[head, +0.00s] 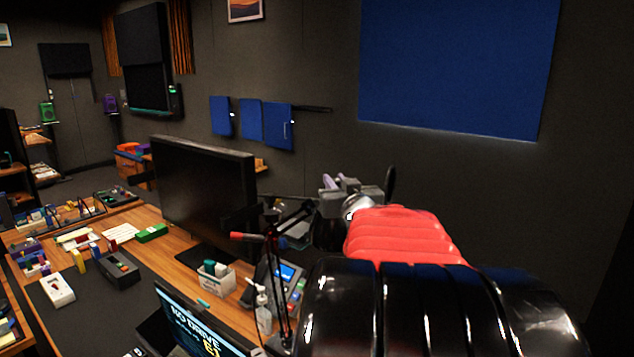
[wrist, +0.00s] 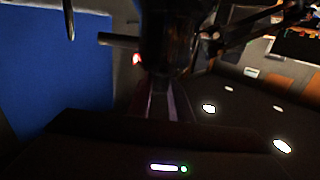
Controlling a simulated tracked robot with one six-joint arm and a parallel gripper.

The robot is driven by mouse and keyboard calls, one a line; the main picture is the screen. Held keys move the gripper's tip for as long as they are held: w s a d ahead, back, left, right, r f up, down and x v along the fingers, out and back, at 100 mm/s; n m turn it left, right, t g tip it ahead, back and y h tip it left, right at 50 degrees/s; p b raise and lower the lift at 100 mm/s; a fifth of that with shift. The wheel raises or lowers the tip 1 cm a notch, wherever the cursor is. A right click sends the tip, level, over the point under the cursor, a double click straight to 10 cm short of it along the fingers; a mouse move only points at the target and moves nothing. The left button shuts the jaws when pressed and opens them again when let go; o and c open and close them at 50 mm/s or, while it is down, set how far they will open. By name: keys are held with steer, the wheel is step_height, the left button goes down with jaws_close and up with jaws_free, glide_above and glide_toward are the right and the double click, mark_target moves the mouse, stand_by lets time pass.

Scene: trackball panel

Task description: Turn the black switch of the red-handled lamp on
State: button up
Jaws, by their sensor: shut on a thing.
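A lamp with a red-tipped handle (head: 247,237) and thin black jointed arms (head: 281,290) stands at the desk's right side in the head view. Its thin arms also show in the wrist view (wrist: 240,35). My gripper (head: 332,183), grey with pale purple fingers, is at the lamp's upper right. In the wrist view my fingers (wrist: 160,98) reach a dark rounded body (wrist: 165,40) and are shut on a dark part there. The contact is dark and blurred, so I cannot tell the black switch apart. I see no light from the lamp.
A large monitor (head: 204,195) stands left of the lamp.

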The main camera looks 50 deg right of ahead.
steer(key=shift+w+d, duration=0.15)
steer(key=shift+d, duration=0.1)
jaws_close()
steer(key=shift+a, duration=0.25)
steer(key=shift+s, duration=0.2)
steer(key=shift+n+t+y, duration=0.8)
steer(key=shift+n+y, duration=0.3)
steer(key=shift+y, duration=0.2)
steer(key=n+y, duration=0.2)
steer(key=y, duration=0.1)
steer(key=n+t+y, duration=0.1)
steer(key=n+y, duration=0.1)
steer(key=y, duration=0.1)
steer(key=shift+f+n+t, duration=0.1)
steer(key=shift+n+t, duration=0.2)
steer(key=shift+n, duration=0.1)
steer(key=n+y, duration=0.3)
steer(key=y, duration=0.1)
steer(key=n+g+y, duration=0.1)
steer(key=n+y, duration=0.2)
steer(key=y, duration=0.1)
steer(key=shift+a+g+y, duration=0.1)
steer(key=shift+g+y, duration=0.2)
steer(key=shift+n, duration=0.3)
